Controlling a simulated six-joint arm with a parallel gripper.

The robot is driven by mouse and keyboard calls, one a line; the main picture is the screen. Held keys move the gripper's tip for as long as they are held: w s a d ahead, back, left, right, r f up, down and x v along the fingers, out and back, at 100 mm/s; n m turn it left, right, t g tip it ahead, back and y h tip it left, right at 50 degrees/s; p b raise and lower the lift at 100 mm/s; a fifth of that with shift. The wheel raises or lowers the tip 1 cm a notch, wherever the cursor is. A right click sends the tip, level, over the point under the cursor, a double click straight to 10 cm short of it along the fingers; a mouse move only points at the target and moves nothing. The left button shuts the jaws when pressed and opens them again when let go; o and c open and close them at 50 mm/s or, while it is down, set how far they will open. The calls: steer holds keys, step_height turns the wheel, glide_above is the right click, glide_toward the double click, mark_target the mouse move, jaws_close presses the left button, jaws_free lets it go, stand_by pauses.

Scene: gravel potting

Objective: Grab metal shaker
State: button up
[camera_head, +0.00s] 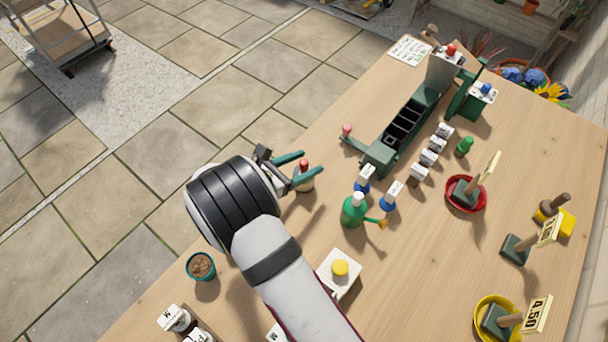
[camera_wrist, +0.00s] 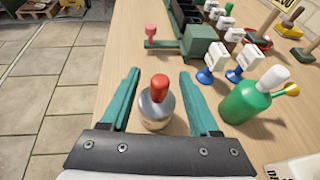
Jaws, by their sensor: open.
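The metal shaker (camera_head: 303,179) is a small silver bottle with a red top. It stands upright on the wooden table near its left edge. In the wrist view the shaker (camera_wrist: 156,108) is between the two green fingers of my gripper (camera_wrist: 160,88). The gripper (camera_head: 297,166) is open, with a finger on each side of the shaker. A gap shows on the left; the right finger is close to the shaker, and I cannot tell if it touches.
A green bottle with a white top (camera_head: 354,210) stands right of the shaker. Blue-based white-labelled pieces (camera_head: 392,195) stand behind it. A green machine with dark slots (camera_head: 402,130) lies further back. A small brown-filled pot (camera_head: 201,266) is near the table's left edge.

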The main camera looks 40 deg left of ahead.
jaws_close()
stand_by(1.4)
